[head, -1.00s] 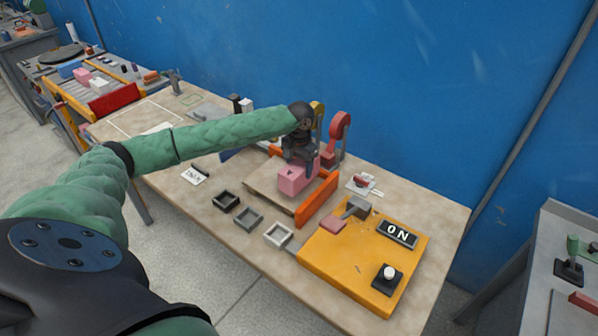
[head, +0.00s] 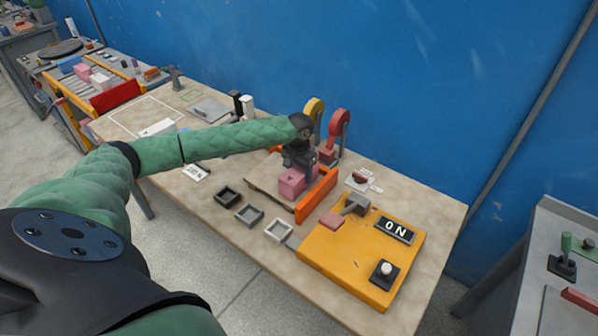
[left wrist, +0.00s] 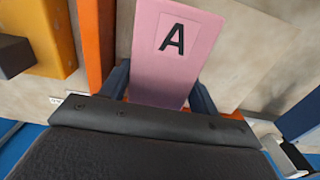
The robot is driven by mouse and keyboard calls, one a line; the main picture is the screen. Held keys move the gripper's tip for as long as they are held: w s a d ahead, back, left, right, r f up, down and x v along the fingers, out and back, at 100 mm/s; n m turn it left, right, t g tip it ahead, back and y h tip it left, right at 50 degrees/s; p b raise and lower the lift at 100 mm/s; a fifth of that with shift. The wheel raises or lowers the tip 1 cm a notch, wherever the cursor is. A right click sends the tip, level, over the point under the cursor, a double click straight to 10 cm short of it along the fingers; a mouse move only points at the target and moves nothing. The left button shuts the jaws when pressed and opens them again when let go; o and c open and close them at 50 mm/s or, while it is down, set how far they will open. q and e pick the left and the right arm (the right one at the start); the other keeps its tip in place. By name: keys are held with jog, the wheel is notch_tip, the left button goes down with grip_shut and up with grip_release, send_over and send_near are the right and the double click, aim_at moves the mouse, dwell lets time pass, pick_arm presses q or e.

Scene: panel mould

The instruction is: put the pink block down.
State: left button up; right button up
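The pink block (head: 291,184) with a black letter A sits low over the light board of the mould (head: 268,187), beside its orange wall (head: 316,196). In the left wrist view the block (left wrist: 172,62) lies between the two dark fingers, its A face toward the camera. My left gripper (head: 296,167) is shut on the block from above. I cannot tell whether the block's underside touches the board. My right gripper is not in view.
The yellow panel (head: 350,262) with an ON sign (head: 395,230) stands to the right. Small black, grey and white trays (head: 278,230) line the front edge. Yellow and red rounded clamps (head: 338,126) stand behind the mould.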

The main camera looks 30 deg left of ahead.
pick_arm(q)
jog(key=o, duration=0.3)
jog(key=shift+r, duration=0.1)
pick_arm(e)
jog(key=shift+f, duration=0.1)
pick_arm(q)
jog(key=shift+r+b, duration=0.25)
jog(key=shift+b, duration=0.05)
notch_tip(320, 180, up, 4)
jog(key=shift+f+b, duration=0.1)
jog(key=shift+b, duration=0.95)
notch_tip(320, 180, up, 8)
jog(key=b, duration=0.2)
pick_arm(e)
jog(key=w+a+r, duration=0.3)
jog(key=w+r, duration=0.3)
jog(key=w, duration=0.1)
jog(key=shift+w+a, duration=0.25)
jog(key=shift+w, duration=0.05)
